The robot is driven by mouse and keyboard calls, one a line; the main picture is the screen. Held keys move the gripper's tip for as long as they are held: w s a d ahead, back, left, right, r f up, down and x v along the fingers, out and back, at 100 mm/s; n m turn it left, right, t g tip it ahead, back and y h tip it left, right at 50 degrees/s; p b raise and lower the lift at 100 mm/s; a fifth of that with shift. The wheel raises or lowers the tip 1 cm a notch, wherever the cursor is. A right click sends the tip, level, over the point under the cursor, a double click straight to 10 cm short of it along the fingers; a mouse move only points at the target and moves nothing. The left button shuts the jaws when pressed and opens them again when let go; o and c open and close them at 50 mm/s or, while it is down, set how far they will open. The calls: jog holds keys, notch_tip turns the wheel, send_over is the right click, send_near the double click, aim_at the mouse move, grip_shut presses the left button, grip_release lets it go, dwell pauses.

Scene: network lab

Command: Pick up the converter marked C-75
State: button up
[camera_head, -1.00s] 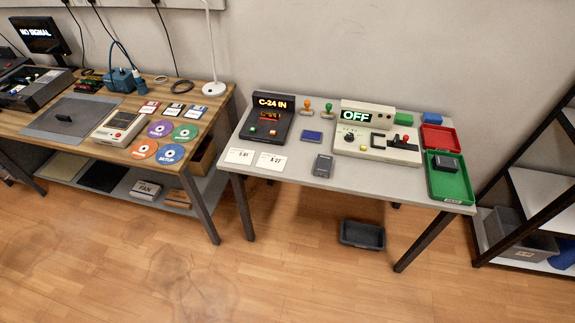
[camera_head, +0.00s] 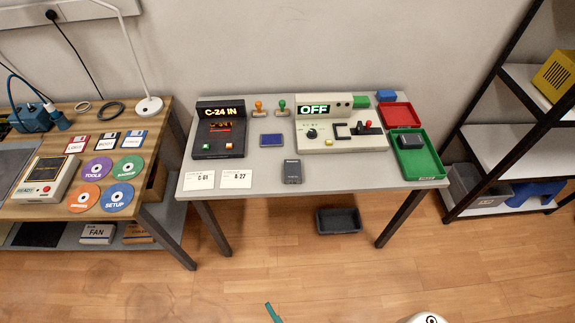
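A small dark grey box (camera_head: 292,171) lies near the front edge of the grey table (camera_head: 340,178). It looks like a converter, but its marking is too small to read. A second dark box (camera_head: 410,141) lies in the green tray (camera_head: 427,160) at the table's right end; its marking cannot be read either. No C-75 mark is legible anywhere. My gripper cannot be made out in the view.
A black console (camera_head: 221,130) reads "C-24 IN"; a beige machine (camera_head: 342,137) reads "OFF". Two white cards (camera_head: 236,179), stamps, a blue pad (camera_head: 271,140) and a red tray (camera_head: 399,115) share the table. A dark bin (camera_head: 339,220) stands below.

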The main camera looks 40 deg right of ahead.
jog(key=w+d+f+m+h, duration=0.1)
jog(key=w+d+f, duration=0.1)
jog(key=w, duration=0.2)
jog(key=w+d+f+h, duration=0.1)
jog(key=w+d+f, duration=0.1)
jog(key=w+d, duration=0.15)
jog(key=m+g+h, duration=0.4)
jog(key=m+h, duration=0.1)
send_near(293, 170)
jog(key=x, duration=0.4)
jog(key=shift+f, duration=0.3)
jog(key=shift+x, duration=3.2)
jog(key=shift+w+r, duration=0.1)
jog(key=shift+r, duration=0.1)
jog(key=shift+c, duration=0.4)
jog(key=c, duration=1.2)
jog(key=shift+r, duration=0.1)
jog(key=shift+c, duration=0.2)
